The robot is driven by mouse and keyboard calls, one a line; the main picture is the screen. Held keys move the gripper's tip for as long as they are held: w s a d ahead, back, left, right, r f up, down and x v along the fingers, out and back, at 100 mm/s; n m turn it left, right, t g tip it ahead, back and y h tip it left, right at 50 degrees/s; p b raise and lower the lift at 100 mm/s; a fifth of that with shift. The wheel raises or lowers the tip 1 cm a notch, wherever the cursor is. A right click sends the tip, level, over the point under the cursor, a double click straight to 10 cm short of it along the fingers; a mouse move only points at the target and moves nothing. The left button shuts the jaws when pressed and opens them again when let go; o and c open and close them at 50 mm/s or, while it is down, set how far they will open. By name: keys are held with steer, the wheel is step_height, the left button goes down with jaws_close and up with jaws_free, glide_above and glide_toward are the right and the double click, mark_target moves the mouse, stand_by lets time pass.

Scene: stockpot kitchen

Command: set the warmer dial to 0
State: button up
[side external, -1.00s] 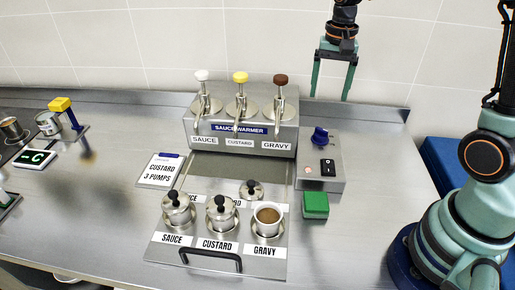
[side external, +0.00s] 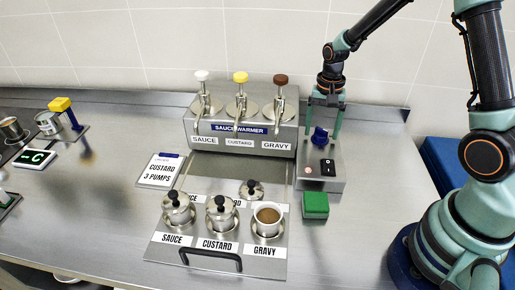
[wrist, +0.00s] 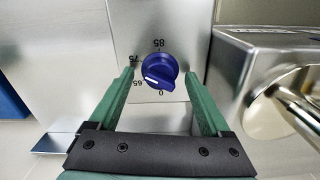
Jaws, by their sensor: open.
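The blue warmer dial (side external: 319,136) sits on the grey control box (side external: 335,178) right of the sauce warmer. In the wrist view the dial (wrist: 159,66) has a white mark on its lower part, and the printed 85, 75, 65 and 0 stand around it. I cannot tell exactly which number the mark points to. My gripper (side external: 322,138) is open above the box, one finger on each side of the dial. In the wrist view the fingertips (wrist: 159,74) show a gap to the dial on both sides.
A black rocker switch (side external: 328,167) is on the box in front of the dial, and a green block (side external: 315,205) lies before the box. The sauce warmer (side external: 240,140) with three pumps stands close on the left. Lidded pots and an open gravy pot (side external: 268,218) are in front.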

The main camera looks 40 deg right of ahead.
steer(key=shift+f, duration=0.3)
jaws_close()
